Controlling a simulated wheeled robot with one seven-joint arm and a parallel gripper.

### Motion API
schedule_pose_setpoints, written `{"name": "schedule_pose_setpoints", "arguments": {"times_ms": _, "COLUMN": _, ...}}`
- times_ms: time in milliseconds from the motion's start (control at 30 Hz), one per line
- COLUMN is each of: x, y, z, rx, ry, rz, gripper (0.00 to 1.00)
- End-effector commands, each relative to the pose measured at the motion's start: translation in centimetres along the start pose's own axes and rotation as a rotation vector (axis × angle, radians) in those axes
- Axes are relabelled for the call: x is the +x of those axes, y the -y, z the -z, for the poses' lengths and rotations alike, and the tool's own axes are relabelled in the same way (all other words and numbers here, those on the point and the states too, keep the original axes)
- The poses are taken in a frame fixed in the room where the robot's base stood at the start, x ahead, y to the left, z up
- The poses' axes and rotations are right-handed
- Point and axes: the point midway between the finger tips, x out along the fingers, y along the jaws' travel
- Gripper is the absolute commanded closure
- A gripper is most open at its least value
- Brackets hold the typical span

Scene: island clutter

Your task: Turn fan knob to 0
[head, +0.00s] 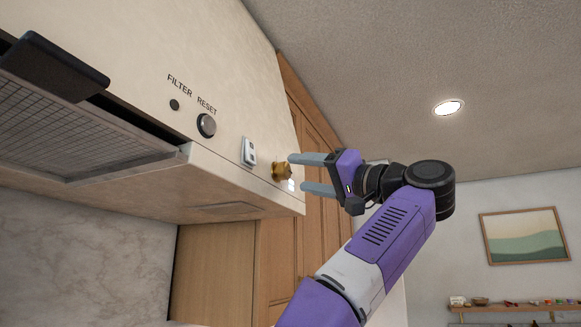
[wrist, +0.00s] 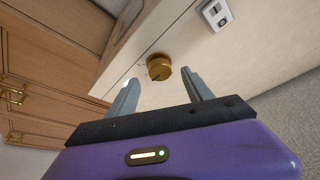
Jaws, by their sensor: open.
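The fan knob (head: 281,171) is a small brass-coloured knob on the right end of the cream range hood's front. In the wrist view the knob (wrist: 159,66) lies beyond and between my two fingertips. My gripper (head: 291,174) is open and empty, its grey fingers pointing at the hood, one above and one below the knob's height in the head view. The fingers look close to the knob, but I cannot tell whether either touches it. The markings around the knob are too small to read.
A light rocker switch (head: 249,152) is left of the knob, then a round reset button (head: 207,125) and a small filter light (head: 174,105). The hood's filter grille (head: 90,125) is at left. Wooden cabinets (head: 240,262) stand beside and behind the hood.

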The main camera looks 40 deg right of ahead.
Motion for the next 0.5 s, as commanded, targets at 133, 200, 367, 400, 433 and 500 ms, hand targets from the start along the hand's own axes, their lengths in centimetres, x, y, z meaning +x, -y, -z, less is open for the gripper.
{"name": "schedule_pose_setpoints", "arguments": {"times_ms": 133, "x": 2.5, "y": 0.2, "z": 0.2, "rx": 0.001, "ry": 0.002, "rz": 0.000, "gripper": 0.41}}
{"name": "schedule_pose_setpoints", "arguments": {"times_ms": 200, "x": 3.3, "y": 0.2, "z": 0.2, "rx": 0.002, "ry": 0.001, "rz": 0.000, "gripper": 0.41}}
{"name": "schedule_pose_setpoints", "arguments": {"times_ms": 367, "x": 4.4, "y": 0.1, "z": 0.1, "rx": 0.001, "ry": 0.000, "rz": -0.001, "gripper": 0.41}}
{"name": "schedule_pose_setpoints", "arguments": {"times_ms": 400, "x": 4.5, "y": 0.0, "z": 0.1, "rx": 0.001, "ry": -0.001, "rz": -0.001, "gripper": 0.41}}
{"name": "schedule_pose_setpoints", "arguments": {"times_ms": 433, "x": 4.5, "y": 0.0, "z": 0.1, "rx": 0.000, "ry": -0.001, "rz": -0.001, "gripper": 0.41}}
{"name": "schedule_pose_setpoints", "arguments": {"times_ms": 500, "x": 4.6, "y": 0.0, "z": 0.0, "rx": 0.000, "ry": -0.001, "rz": -0.001, "gripper": 0.41}}
